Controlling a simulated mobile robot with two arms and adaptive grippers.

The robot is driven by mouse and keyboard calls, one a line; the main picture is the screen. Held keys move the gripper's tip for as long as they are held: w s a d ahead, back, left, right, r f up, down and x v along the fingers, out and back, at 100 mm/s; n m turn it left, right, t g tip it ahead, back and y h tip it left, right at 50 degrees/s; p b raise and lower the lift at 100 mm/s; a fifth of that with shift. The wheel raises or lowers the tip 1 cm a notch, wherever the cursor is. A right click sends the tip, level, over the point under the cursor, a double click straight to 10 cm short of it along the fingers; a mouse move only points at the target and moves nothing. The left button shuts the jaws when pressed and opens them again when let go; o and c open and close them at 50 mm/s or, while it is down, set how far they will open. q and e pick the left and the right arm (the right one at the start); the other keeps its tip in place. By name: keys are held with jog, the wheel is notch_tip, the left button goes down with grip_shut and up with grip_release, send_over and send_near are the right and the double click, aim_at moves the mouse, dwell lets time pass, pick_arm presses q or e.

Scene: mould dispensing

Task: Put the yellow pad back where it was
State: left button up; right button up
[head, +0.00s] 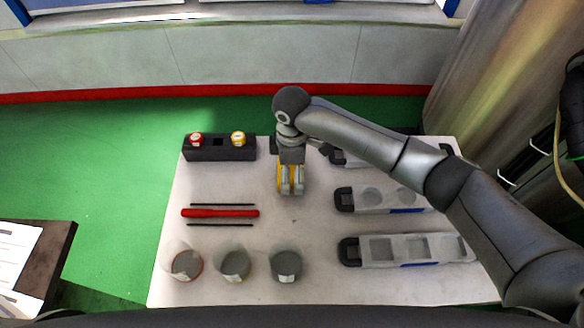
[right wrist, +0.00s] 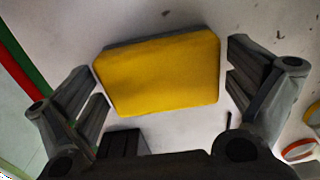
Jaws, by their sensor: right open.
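The yellow pad (right wrist: 158,75) has a dark edge along its top and lies flat on the white table. In the right wrist view it sits between the two fingers of my open right gripper (right wrist: 168,92). The left fingers are close to its edge; I cannot tell whether they touch. A gap shows on the right side. In the head view my right gripper (head: 290,186) points down at the top middle of the table, with yellow showing between its fingers. Most of the pad is hidden there. My left gripper is not in view.
On the white table (head: 315,225) stand a black holder (head: 219,154) with red- and yellow-capped pieces, a red tool (head: 220,212) between dark rods, and three clear cups (head: 234,265). Grey-white moulds (head: 408,249) lie on the right. The table middle is clear.

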aim_at(292, 169)
notch_tip(292, 169, up, 12)
jog(key=b, duration=0.1)
dwell(0.4)
jog(key=shift+r, duration=0.1)
